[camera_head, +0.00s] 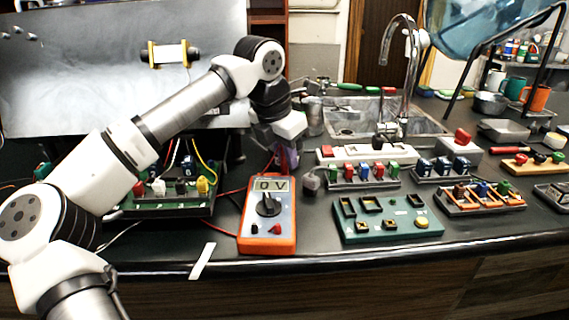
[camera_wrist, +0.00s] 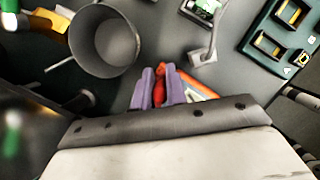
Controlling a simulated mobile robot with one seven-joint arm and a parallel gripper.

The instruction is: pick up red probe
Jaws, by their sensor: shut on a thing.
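My gripper (camera_head: 287,156) has purple fingers and is low over the counter, just behind the orange multimeter (camera_head: 285,243). In the wrist view my gripper (camera_wrist: 160,88) is shut on the red probe (camera_wrist: 159,92), whose red body shows between the two fingers. In the head view the probe is mostly hidden by the fingers. I cannot tell whether its tip touches the counter. The multimeter's display reads 0 V, and a red lead runs beside it. Part of the multimeter's orange case also shows behind the fingers in the wrist view (camera_wrist: 193,84).
A grey cup (camera_wrist: 103,42) stands close to my gripper. A green circuit board (camera_head: 165,205) with wires is left of the multimeter. A green-blue panel (camera_head: 395,232) and several component racks fill the right. A white strip (camera_head: 202,261) lies at the front edge.

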